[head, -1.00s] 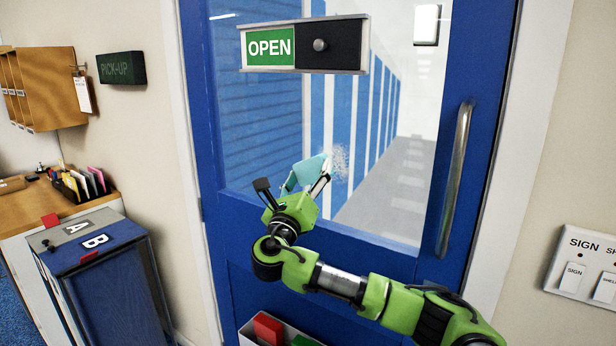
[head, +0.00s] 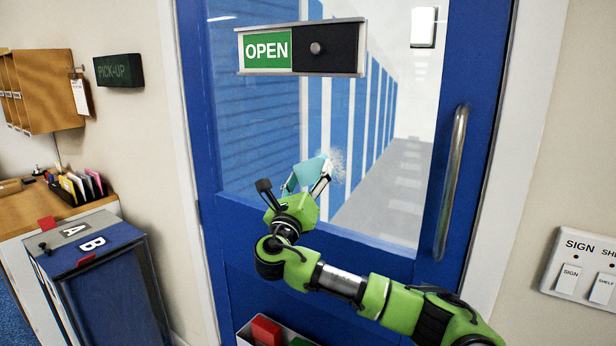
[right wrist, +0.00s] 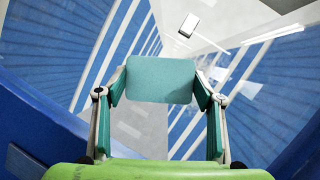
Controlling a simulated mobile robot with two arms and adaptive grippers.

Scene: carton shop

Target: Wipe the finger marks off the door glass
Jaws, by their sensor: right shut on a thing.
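The door glass (head: 255,130) is the big pane in the blue door. A whitish patch of finger marks (head: 339,164) shows on it, just right of the cloth. My right gripper (head: 294,186) is shut on a teal cloth (head: 306,172) in front of the lower part of the glass. In the right wrist view the cloth (right wrist: 161,79) spans between the two fingers, with the glass behind it. I cannot tell whether the cloth touches the glass. My left gripper is not in view.
An OPEN sign (head: 301,48) with a dark slider crosses the upper glass. A long metal handle (head: 451,182) is on the door's right. A tray with red and green things (head: 266,331) is below my arm. Blue bins (head: 95,262) stand at left.

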